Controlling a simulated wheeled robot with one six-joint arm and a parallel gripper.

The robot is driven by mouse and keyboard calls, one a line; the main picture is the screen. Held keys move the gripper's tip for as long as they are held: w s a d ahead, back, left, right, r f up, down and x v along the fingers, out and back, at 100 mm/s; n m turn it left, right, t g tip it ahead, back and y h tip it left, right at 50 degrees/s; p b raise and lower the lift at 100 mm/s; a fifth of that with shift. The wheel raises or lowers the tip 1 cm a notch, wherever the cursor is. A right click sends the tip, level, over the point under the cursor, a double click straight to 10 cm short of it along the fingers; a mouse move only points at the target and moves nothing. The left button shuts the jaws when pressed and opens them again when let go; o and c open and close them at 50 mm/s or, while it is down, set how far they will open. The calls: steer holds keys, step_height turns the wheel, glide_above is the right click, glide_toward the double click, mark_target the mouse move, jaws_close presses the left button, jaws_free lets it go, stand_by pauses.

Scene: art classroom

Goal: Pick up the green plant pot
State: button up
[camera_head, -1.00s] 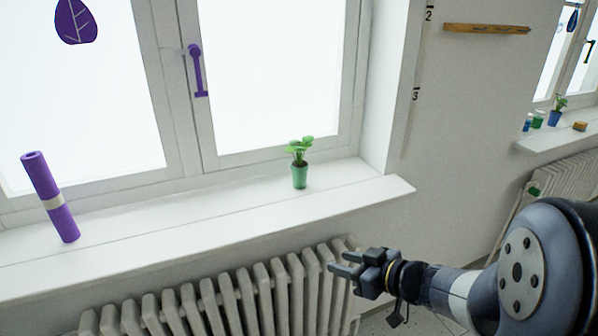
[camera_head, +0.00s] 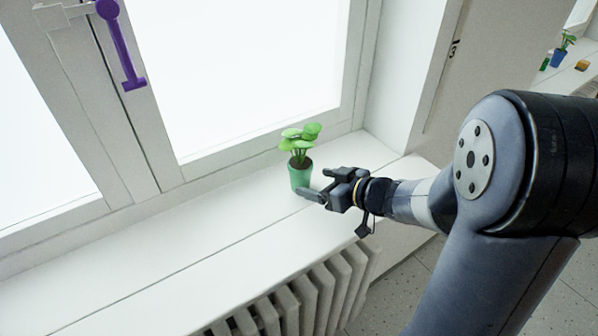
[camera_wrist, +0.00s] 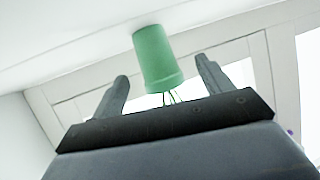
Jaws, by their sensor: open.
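The green plant pot (camera_head: 299,175) stands upright on the white windowsill, with a leafy green plant growing from dark soil in it. My gripper (camera_head: 313,184) is at the pot's right side, close to it, with its fingers pointing left. In the wrist view the pot (camera_wrist: 156,58) appears upside down, between and beyond the two open fingers (camera_wrist: 164,90). The gripper is open and empty. I cannot tell whether a finger touches the pot. The plant's leaves are mostly hidden in the wrist view.
The windowsill (camera_head: 180,265) is clear to the left of the pot. The window frame (camera_head: 245,150) rises behind it. A radiator (camera_head: 315,295) sits below the sill. A purple window handle (camera_head: 122,45) is at the upper left. A blue pot (camera_head: 558,58) stands on another sill farther right.

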mark_target(309, 177)
steer(key=shift+x, duration=1)
steer(key=x, duration=0.5)
steer(key=shift+w+d+r, duration=0.15)
steer(key=shift+w+r, duration=0.1)
steer(key=shift+r, duration=0.05)
steer(key=shift+c, duration=0.2)
steer(key=c, duration=1.2)
